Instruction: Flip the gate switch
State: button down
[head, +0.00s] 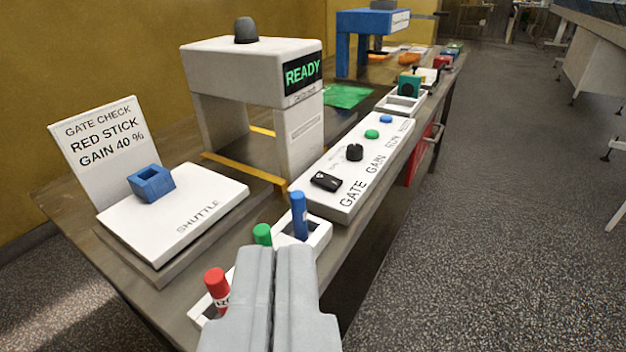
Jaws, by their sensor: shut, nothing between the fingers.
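The gate switch is a black rocker (326,182) above the word GATE at the near end of a white control panel (342,207). The panel also carries a black GAIN knob (354,152), a green button (371,134) and a blue button (386,119). My gripper (275,250) is shut and empty at the bottom middle of the view. In the picture it is below and left of the switch, apart from it. It hides part of the stick rack (318,232).
Red (216,284), green (262,235) and blue (299,215) sticks stand in the rack. A white gate (250,62) reads READY. A blue holder (151,183) sits on the shuttle plate (190,222); a sign (104,160) reads RED STICK, GAIN 40 %. Open floor (480,210) lies right.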

jog(key=w+f+m+g+h, duration=0.1)
jog(key=w+f+m+g, duration=0.1)
jog(key=w, duration=0.6)
jog(key=w+f+m+g+h, duration=0.1)
jog(key=w+m+g+h, duration=0.1)
jog(key=w, duration=0.7)
jog(key=w+f+m+g+h, duration=0.1)
jog(key=w+f+m+g, duration=0.1)
jog(key=w, duration=0.7)
jog(key=m+g, duration=0.1)
jog(key=g, duration=0.1)
jog(key=shift+w+f+g, duration=0.25)
jog(key=shift+f+g, duration=0.05)
jog(key=shift+f, duration=0.05)
jog(key=shift+d, duration=0.15)
send_near(323, 173)
jog(key=w+d, duration=0.2)
jog(key=w, duration=0.1)
jog(key=shift+d, duration=0.1)
jog(key=f, duration=0.3)
jog(key=shift+w+f, duration=0.1)
jog(key=shift+w, duration=0.2)
jog(key=shift+f, duration=0.55)
